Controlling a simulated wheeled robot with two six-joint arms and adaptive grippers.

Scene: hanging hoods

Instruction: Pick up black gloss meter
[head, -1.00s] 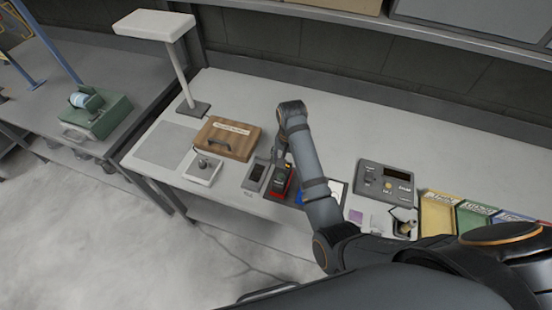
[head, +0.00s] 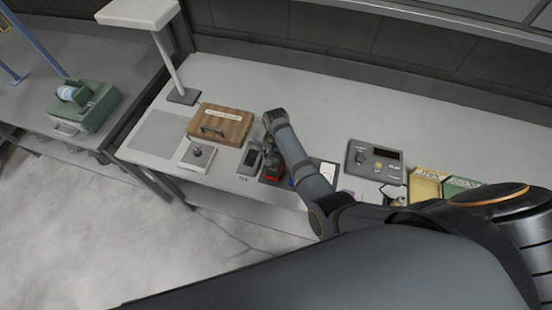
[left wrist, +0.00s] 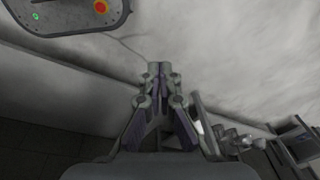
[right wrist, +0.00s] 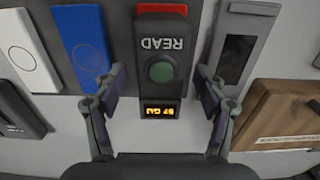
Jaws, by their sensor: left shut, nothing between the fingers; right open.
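In the right wrist view my right gripper (right wrist: 158,74) is open, with one finger on each side of the meter. I cannot tell whether the fingers touch it. My left gripper (left wrist: 155,70) is shut and empty, away from the bench items, above the pale floor.
A grey handheld device (right wrist: 238,50) lies close beside the meter. A blue card (right wrist: 82,35) and a white card (right wrist: 25,50) lie on its other side. A wooden case (head: 219,125) and a grey console (head: 375,160) stand nearby. The back of the bench is clear.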

